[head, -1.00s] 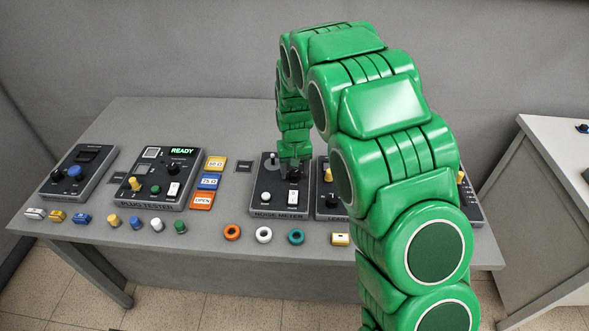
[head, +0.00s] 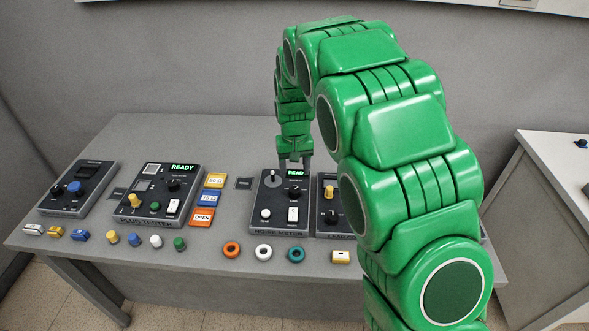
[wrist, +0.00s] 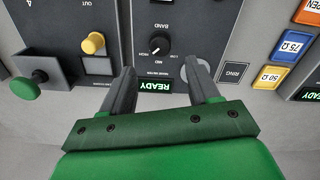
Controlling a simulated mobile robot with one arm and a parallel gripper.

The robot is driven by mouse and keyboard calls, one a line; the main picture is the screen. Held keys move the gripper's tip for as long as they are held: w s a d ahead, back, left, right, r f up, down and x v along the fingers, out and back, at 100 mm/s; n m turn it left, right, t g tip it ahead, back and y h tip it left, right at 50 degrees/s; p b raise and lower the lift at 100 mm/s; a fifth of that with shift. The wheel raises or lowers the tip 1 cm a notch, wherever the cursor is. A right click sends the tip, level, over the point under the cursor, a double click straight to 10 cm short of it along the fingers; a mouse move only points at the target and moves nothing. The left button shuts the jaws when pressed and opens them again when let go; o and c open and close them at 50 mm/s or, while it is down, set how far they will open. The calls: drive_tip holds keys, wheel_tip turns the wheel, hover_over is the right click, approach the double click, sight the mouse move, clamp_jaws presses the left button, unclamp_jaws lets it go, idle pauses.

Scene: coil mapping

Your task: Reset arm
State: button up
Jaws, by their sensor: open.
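My green arm arches over the table in the head view. My gripper (head: 295,164) is open and empty, pointing down at the back edge of the dark noise meter (head: 279,219). The meter's lit READY display shows just below the fingers. In the wrist view my gripper (wrist: 164,80) has its two dark fingers spread apart, one on each side of the READY display (wrist: 155,86). The black band knob (wrist: 160,43) stands beyond the fingertips, apart from them.
The plug tester (head: 158,194) stands to the left, with coloured plates (head: 207,196) beside it. Loose plugs (head: 112,237) and coloured rings (head: 263,252) line the front edge. My arm hides much of the right end. A second table (head: 555,190) stands at the right.

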drive_tip(key=shift+r, duration=0.1)
drive_tip(key=s+d+r+m, duration=0.1)
drive_tip(key=s+d+r, duration=0.55)
drive_tip(key=s, duration=0.35)
drive_tip(key=s+d+r+m, duration=0.1)
drive_tip(key=s+d+r, duration=0.5)
drive_tip(key=s+d, duration=0.25)
drive_tip(key=s+d+g, duration=0.1)
drive_tip(key=s+d, duration=0.1)
drive_tip(key=s, duration=1)
drive_tip(key=s+d+r+m, duration=0.1)
drive_tip(key=s+d, duration=0.2)
drive_tip(key=s, duration=0.8)
drive_tip(key=shift+s+r+g, duration=0.25)
drive_tip(key=shift+s+g, duration=0.15)
